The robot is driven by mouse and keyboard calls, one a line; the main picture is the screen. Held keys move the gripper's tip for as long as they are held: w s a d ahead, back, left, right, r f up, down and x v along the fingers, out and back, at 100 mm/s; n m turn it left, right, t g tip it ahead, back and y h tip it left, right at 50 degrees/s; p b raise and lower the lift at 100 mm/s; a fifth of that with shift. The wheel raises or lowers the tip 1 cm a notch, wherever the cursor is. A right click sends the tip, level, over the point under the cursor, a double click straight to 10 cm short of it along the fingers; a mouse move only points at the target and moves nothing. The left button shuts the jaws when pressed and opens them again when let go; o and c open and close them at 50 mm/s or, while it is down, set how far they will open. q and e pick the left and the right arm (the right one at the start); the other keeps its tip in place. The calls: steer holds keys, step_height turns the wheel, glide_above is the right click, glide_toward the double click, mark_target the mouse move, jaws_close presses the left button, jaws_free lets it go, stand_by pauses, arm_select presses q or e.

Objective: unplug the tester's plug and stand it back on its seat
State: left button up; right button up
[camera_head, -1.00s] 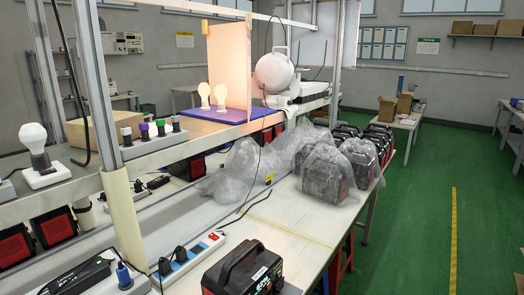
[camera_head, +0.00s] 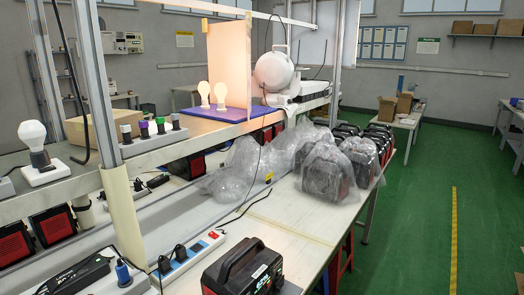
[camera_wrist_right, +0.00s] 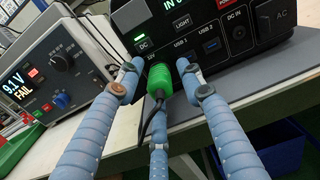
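In the right wrist view a green plug (camera_wrist_right: 160,82) with a dark cable sits against the front panel of a black power station (camera_wrist_right: 205,40). It appears to be in a socket there. My right gripper (camera_wrist_right: 160,66) has its blue fingers around the plug, with gaps visible at the left and right, so it looks open. The plug's seat cannot be made out. Neither gripper shows in the head view, and my left gripper is out of sight.
In the head view a black power station (camera_head: 243,268) stands on the front bench beside a white power strip (camera_head: 188,262). Plastic-wrapped units (camera_head: 326,170) stand farther back. A shelf holds a bulb (camera_head: 36,142) and small coloured plugs (camera_head: 143,129). The green floor (camera_head: 415,230) at right is clear.

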jaws_close()
steer(key=o, duration=0.6)
jaws_free()
steer(key=shift+f, duration=0.1)
steer(key=shift+s, duration=0.1)
steer(key=shift+s+d+f, duration=0.1)
steer(key=shift+d, duration=0.05)
steer(key=v, duration=0.7)
steer(key=shift+d+r, duration=0.3)
